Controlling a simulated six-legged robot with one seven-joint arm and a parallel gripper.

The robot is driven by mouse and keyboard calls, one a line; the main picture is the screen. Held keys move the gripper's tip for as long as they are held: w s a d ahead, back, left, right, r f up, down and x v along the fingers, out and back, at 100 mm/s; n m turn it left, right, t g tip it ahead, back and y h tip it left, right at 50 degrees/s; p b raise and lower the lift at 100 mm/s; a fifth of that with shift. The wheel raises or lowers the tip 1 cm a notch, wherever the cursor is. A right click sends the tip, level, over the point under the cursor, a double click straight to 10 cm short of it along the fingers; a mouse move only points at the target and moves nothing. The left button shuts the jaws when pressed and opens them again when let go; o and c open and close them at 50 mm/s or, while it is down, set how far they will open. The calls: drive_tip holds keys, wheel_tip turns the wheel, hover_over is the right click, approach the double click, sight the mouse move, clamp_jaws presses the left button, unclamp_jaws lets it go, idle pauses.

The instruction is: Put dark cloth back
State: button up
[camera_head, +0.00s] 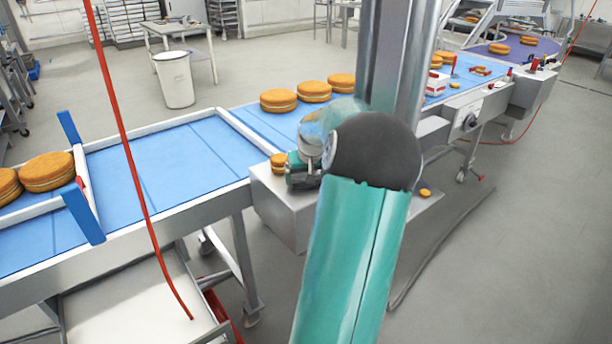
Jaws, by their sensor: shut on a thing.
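My teal arm rises from the bottom, and its dark round joint covers the middle of the view. My gripper (303,172) shows only partly, small and left of that joint, over the top of a grey metal box (285,212) beside the blue conveyor. It is shut on a dark thing, mostly hidden; I cannot tell if this is the dark cloth. No cloth can be made out clearly elsewhere. A small orange round (279,163) is just left of the gripper; I cannot tell whether they touch.
The blue conveyor (165,165) runs from lower left to upper right. Large filled rounds (314,92) stand on its far part, others (47,171) at left. A red cable (130,160) hangs across the left. A white bin (175,80) stands behind.

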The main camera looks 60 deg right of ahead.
drive_tip(key=o, duration=0.8)
drive_tip(key=shift+f, duration=0.1)
drive_tip(key=shift+c, duration=0.2)
drive_tip(key=v, duration=1.2)
drive_tip(key=shift+d, duration=0.1)
